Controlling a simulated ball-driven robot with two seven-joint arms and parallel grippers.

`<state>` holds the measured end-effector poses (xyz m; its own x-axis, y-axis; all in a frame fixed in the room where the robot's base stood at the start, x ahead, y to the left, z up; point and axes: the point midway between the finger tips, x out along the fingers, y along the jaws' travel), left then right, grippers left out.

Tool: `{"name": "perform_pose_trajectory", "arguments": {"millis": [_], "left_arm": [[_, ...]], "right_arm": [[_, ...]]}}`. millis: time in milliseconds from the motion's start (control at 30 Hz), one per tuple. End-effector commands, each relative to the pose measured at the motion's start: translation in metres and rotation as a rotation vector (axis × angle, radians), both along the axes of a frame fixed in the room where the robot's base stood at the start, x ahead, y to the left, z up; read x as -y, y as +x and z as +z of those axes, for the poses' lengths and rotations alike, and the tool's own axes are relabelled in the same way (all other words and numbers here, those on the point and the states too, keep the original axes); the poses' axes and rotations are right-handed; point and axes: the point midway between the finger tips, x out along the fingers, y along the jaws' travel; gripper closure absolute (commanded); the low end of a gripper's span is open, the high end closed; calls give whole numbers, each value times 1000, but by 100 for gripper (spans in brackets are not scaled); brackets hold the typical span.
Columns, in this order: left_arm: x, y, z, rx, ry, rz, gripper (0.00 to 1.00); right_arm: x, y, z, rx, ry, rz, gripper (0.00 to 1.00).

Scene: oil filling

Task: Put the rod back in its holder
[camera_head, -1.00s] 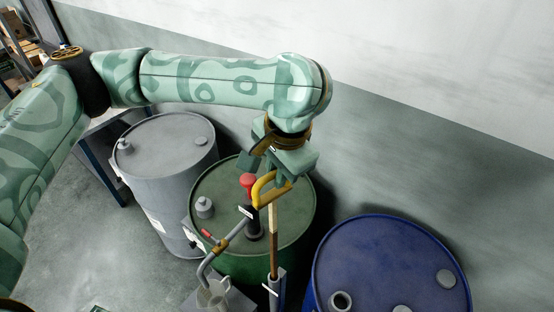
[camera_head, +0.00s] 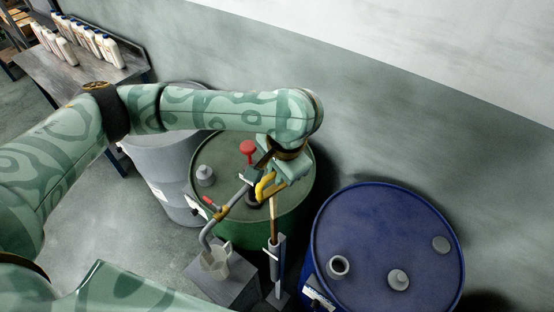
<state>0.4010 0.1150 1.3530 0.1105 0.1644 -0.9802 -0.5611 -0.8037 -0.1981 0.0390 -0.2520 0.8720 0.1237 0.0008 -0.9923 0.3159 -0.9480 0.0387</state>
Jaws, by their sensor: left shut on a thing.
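The rod (camera_head: 273,220) has a yellow handle and a thin wooden-looking shaft. My left gripper (camera_head: 270,177) is shut on the yellow handle, above the near side of the green drum (camera_head: 229,157). The rod hangs nearly upright below it. The holder (camera_head: 275,262) is a narrow grey tube on a stand in front of the green drum. The rod's lower end meets the holder's top and appears to be inside it; its tip is hidden. My right gripper is out of view.
A pump with a red knob (camera_head: 247,147) and grey spout stands on the green drum, close beside my left gripper. A clear jug (camera_head: 215,262) sits under the spout. A blue drum (camera_head: 375,230) is at right, a grey drum (camera_head: 160,150) at left.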

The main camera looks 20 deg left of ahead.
Motion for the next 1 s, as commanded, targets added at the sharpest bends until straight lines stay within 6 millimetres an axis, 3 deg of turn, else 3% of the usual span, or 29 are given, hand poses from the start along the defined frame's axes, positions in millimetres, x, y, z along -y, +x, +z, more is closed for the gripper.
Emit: {"name": "perform_pose_trajectory", "arguments": {"millis": [300, 1000], "left_arm": [[0, 0, -39, -1, 0, 0, 100], [0, 0, -97, 2, -1, -3, 100]], "right_arm": [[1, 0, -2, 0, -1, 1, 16], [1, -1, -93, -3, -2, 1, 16]]}}
